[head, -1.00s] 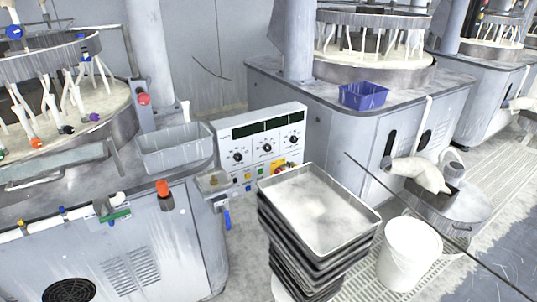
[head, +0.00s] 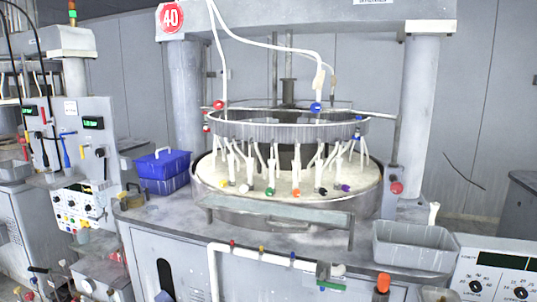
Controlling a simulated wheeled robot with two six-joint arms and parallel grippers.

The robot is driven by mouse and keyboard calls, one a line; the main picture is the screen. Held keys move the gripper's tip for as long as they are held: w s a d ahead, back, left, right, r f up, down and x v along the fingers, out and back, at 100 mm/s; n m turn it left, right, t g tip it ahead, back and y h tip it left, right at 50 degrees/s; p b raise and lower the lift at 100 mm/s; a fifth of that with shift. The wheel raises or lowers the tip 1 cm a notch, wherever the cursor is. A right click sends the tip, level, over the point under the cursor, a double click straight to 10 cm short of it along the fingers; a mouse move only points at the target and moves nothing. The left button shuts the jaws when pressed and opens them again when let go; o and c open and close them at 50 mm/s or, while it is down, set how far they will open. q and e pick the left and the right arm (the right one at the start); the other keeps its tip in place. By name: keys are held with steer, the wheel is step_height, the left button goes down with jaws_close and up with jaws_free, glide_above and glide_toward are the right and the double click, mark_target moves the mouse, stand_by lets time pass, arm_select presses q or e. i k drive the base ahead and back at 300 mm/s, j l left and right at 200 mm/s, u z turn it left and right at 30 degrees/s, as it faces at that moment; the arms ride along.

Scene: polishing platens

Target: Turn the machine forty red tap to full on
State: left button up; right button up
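The machine with the round red "40" sign (head: 170,17) fills the middle of the head view. A white pipe (head: 275,257) runs along the front edge of its bench. Small coloured taps sit on this pipe: a red tap (head: 232,243) at the left, then a yellow-orange tap (head: 262,248) and a blue tap (head: 292,256). A green handle (head: 331,285) is at the right end. The red tap is too small for me to tell how far it is turned. Neither of my grippers is in view.
The round platen (head: 290,211) with several coloured knobs sits on the bench. A blue lidded box (head: 163,171) stands left of it, a grey bin (head: 414,247) right. Control panels stand at both sides.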

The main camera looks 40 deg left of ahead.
mark_target(217, 105)
steer(key=u, duration=1.1)
steer(key=i, duration=0.05)
